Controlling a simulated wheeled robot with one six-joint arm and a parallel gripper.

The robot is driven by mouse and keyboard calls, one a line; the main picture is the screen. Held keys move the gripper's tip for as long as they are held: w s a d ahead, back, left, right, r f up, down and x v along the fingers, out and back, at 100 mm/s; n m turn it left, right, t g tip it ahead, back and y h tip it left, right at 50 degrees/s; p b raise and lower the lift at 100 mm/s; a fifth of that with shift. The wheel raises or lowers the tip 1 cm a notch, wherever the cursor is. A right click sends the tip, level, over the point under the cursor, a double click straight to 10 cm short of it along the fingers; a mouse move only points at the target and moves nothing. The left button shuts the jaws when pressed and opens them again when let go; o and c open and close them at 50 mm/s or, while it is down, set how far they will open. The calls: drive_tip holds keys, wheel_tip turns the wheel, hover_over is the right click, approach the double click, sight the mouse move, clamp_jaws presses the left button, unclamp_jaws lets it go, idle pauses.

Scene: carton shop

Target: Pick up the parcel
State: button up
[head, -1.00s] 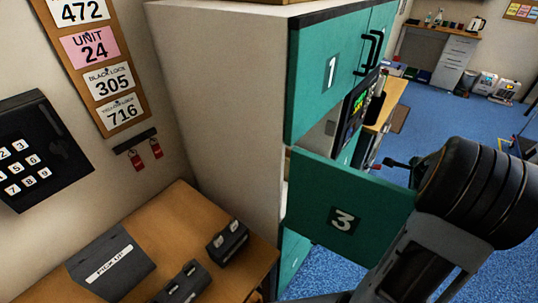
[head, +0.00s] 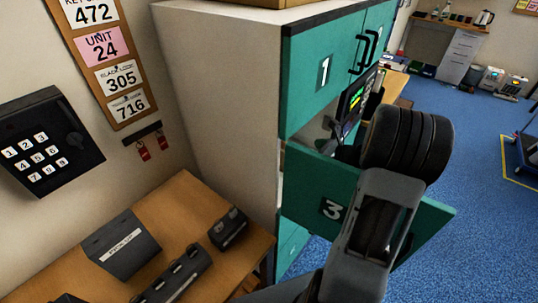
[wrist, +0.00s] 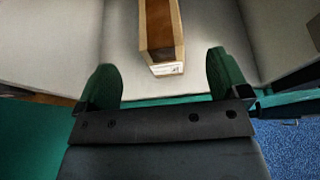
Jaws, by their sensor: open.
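The parcel (wrist: 160,24), a narrow brown box with a pale label on its near end, lies in a light-walled locker compartment (wrist: 90,40) in the wrist view. My gripper (wrist: 162,72) is open, with its two green fingers spread and nothing between them. The parcel's near end is just ahead of the fingertips, roughly centred between them, and apart from them. The parcel's far end is cut off by the picture's edge. In the head view the open teal door 3 (head: 305,190) is partly covered by my arm, and the parcel is hidden.
Closed teal door 1 (head: 310,85) with black handles is above the opening. A wooden desk (head: 165,215) with dark devices stands at the left below a wall keypad (head: 45,140). Blue floor (head: 470,130) is open at the right.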

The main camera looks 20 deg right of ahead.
drive_tip(key=b, duration=0.2)
approach(282, 143)
drive_tip(key=shift+w+a+f, duration=1.5)
drive_tip(key=shift+w+f, duration=0.2)
drive_tip(key=shift+w, duration=0.05)
drive_tip(key=shift+c, duration=0.2)
clamp_jaws()
drive_tip(key=shift+r, duration=0.1)
